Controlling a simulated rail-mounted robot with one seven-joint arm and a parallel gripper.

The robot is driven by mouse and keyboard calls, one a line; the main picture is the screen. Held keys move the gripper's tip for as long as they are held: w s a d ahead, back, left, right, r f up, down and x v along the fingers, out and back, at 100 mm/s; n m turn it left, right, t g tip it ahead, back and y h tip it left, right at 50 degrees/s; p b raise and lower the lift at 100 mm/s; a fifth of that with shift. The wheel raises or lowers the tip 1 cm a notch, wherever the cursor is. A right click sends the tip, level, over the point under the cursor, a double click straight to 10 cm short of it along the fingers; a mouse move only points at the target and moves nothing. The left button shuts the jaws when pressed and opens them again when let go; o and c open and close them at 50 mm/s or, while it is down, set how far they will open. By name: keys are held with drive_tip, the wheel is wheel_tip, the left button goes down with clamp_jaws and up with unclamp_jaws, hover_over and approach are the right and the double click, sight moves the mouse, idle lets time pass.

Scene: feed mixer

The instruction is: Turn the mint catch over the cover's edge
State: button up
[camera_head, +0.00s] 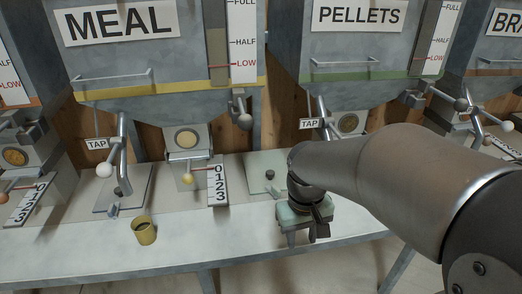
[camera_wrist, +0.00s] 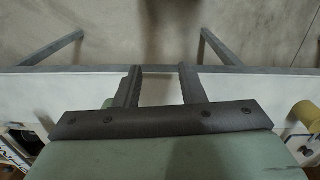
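A pale mint cover (camera_head: 262,166) with a dark knob lies on the bench below the PELLETS bin. A small mint piece (camera_head: 277,192) shows at its front edge, just left of my gripper; it looks like the catch, but it is too small to tell how it is turned. My gripper (camera_head: 301,238) points down over the bench's front part, to the right of and nearer than that piece. Its body hides part of the cover's right side. In the wrist view the two fingers (camera_wrist: 159,75) stand apart with nothing between them.
A yellow cup (camera_head: 144,231) stands on the bench at left and also shows in the wrist view (camera_wrist: 303,114). A grey cover (camera_head: 132,181) lies below the MEAL bin.

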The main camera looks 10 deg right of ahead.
drive_tip(key=w+r+n+p, duration=0.2)
drive_tip(key=w+r+p, duration=0.15)
drive_tip(key=w, duration=1.25)
drive_tip(key=n+p, duration=0.2)
drive_tip(key=p, duration=0.1)
approach(275, 187)
drive_tip(key=f, duration=0.8)
drive_tip(key=shift+s+d+f+p, duration=0.15)
drive_tip(key=shift+d+f+p, duration=0.05)
drive_tip(key=shift+f+p, duration=0.15)
drive_tip(key=shift+r, duration=0.1)
clamp_jaws()
